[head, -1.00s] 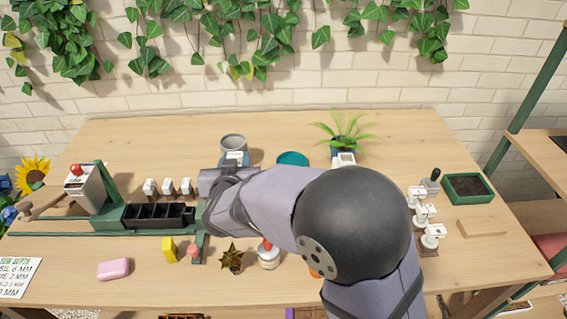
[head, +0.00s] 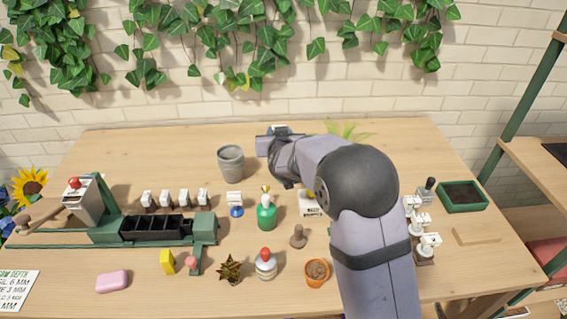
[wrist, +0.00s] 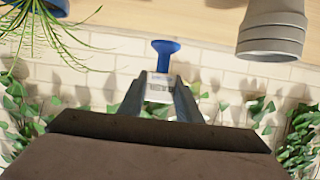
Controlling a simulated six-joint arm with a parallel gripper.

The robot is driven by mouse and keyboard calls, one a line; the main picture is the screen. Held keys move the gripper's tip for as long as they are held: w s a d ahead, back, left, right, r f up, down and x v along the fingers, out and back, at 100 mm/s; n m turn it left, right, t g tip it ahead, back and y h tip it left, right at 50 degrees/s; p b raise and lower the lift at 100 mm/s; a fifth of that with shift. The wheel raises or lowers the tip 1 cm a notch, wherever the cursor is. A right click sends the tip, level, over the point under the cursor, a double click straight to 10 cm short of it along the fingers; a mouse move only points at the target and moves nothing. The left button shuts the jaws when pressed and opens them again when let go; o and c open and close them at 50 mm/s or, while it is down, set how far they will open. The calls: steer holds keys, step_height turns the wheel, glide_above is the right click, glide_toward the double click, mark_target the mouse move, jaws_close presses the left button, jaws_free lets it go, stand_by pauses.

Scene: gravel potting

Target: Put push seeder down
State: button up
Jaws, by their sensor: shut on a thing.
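The push seeder (wrist: 160,80) is held between the two fingers of my gripper (wrist: 160,96) in the wrist view. It has a white labelled body and a flared blue end that points away from the fingers. In the head view only a small blue and white part of it (head: 279,129) shows beyond the wrist. The gripper is near the back of the table, to the right of the grey pots (head: 231,163) and left of the fern (head: 350,128). My arm hides the fingers in the head view.
A green bottle (head: 266,213), a white labelled block on a blue base (head: 236,203) and a wooden knob tool (head: 298,237) stand before the arm. A terracotta pot (head: 317,272) is near the front. Bare table (head: 160,150) lies at the back left.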

steer(key=shift+f, duration=4.3)
steer(key=shift+f+b, duration=0.3)
steer(key=shift+f, duration=0.1)
steer(key=shift+f, duration=0.1)
steer(key=o, duration=1.1)
